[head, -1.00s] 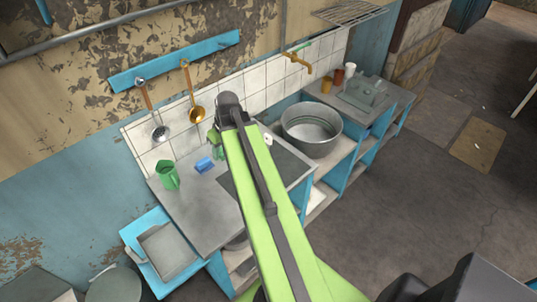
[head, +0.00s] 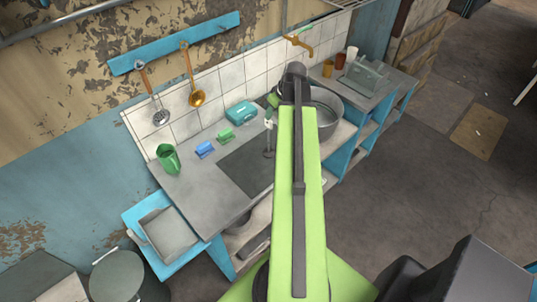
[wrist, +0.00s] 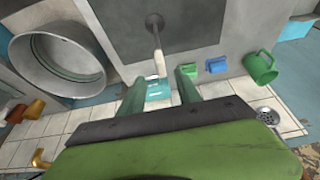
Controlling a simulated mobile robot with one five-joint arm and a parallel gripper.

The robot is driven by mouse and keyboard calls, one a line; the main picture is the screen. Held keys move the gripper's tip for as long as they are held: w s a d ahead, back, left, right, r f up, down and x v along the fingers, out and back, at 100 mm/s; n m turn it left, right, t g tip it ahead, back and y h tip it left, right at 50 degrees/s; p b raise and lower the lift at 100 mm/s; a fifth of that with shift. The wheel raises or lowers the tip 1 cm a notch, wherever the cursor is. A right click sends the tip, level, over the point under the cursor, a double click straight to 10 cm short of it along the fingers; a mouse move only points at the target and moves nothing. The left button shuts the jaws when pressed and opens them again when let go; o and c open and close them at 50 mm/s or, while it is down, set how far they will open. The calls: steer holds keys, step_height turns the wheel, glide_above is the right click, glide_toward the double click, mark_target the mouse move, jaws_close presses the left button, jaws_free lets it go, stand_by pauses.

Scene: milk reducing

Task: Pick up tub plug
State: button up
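A thin upright rod with a small disc foot and a pale top (head: 268,141) stands on a dark panel in the counter; it may be the tub plug, but I cannot be sure. It also shows in the wrist view (wrist: 156,35), its pale end near the gap between my fingers. My gripper (wrist: 161,78) is open, its two green fingers apart with nothing held between them. In the head view the gripper is mostly hidden behind my arm. The metal tub (head: 325,118) stands to its right; its floor is mostly hidden.
A teal box (head: 240,112) lies by the tiled wall beyond my fingers. A green block (head: 225,135), a blue block (head: 204,149) and a green mug (head: 168,158) stand left along the counter. A tap (head: 299,42) juts from the wall. The dark panel (head: 240,167) is otherwise clear.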

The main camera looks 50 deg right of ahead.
mark_target(267, 124)
steer(key=b+x, duration=0.8)
steer(key=x, duration=0.2)
steer(key=shift+w+a+f, duration=0.1)
steer(key=shift+f, duration=0.2)
steer(key=shift+r, duration=0.2)
jaws_close()
stand_by(0.8)
